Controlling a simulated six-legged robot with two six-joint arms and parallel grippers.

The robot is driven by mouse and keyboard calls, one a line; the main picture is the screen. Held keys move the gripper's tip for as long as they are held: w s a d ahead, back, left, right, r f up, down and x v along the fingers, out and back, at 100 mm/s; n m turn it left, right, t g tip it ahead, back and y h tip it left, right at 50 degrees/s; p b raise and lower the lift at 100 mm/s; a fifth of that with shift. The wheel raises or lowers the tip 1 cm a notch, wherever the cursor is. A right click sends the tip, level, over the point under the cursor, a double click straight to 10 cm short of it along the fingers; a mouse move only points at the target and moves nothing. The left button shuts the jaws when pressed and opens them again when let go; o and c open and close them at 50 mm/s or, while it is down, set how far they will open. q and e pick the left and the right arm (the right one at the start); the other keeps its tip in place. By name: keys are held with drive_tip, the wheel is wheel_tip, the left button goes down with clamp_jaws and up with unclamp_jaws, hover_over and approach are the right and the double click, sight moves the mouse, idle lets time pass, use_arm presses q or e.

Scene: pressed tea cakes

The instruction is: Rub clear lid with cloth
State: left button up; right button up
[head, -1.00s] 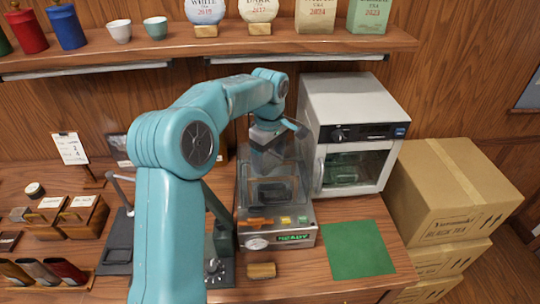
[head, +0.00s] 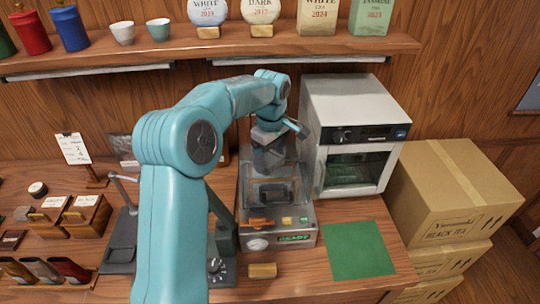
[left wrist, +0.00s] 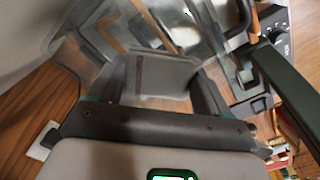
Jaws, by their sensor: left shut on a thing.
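My left gripper (head: 270,160) reaches down over the steel machine (head: 258,241) that bears the clear lid (head: 292,185). In the left wrist view my left gripper (left wrist: 165,78) is shut on a grey cloth (left wrist: 165,72) with a dark stripe, which looks like a flat folded pad. The clear lid also shows in the left wrist view (left wrist: 80,50), close around the fingers and the cloth. The cloth is at or very near the lid; I cannot tell whether they touch. In the head view the cloth is hard to make out. My right gripper is not in view.
A white oven (head: 350,130) stands close to the right of the machine. A green mat (head: 359,250) lies bare in front of it. A small wooden block (head: 262,270) is before the machine. Cardboard boxes (head: 450,190) stack at right; a shelf (head: 250,45) runs above.

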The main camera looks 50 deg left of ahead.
sight(272, 176)
use_arm(q)
drive_tip(key=shift+s+d, duration=0.2)
drive_tip(key=shift+d, duration=0.05)
drive_tip(key=shift+s+d+f+b, duration=0.2)
drive_tip(key=shift+s+d+b, duration=0.25)
drive_tip(key=shift+b, duration=0.3)
drive_tip(key=shift+s+d+r+b, duration=0.2)
drive_tip(key=shift+s+d+b, duration=0.35)
drive_tip(key=shift+d, duration=0.3)
wheel_tip(272, 176, up, 6)
drive_tip(key=p, duration=0.5)
drive_tip(key=shift+r, duration=0.15)
